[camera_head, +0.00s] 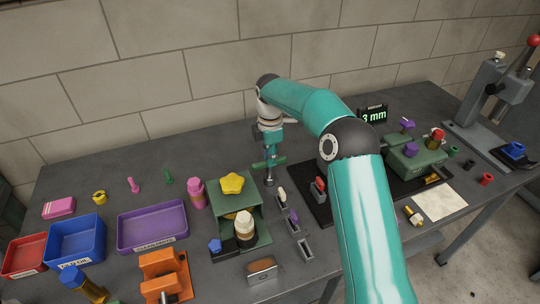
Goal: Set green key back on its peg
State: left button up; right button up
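A small upright green piece (168,177) stands on the grey table left of centre; it may be the green key, but it is too small to tell. No peg is clearly recognisable as its own. My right gripper (269,180) points down behind the green stand, to the right of the yellow star-shaped piece and well right of the green piece. Its fingers are small, and I cannot tell whether they are open or shut or hold anything. My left gripper is not in view.
A green stand (222,204) carries a yellow star-shaped piece (232,183). A purple tray (152,246), blue bin (60,258) and red bin (22,270) stand left. Small slotted holders (305,248) lie right of the stand. A green block (417,160) and lever press (485,100) stand right.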

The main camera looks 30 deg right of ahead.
jog(key=o, duration=0.5)
jog(key=shift+r, duration=0.1)
notch_tip(320, 180, up, 3)
jog(key=p, duration=0.3)
jog(key=shift+r+p, duration=0.45)
jog(key=shift+r, duration=0.45)
notch_tip(320, 180, up, 12)
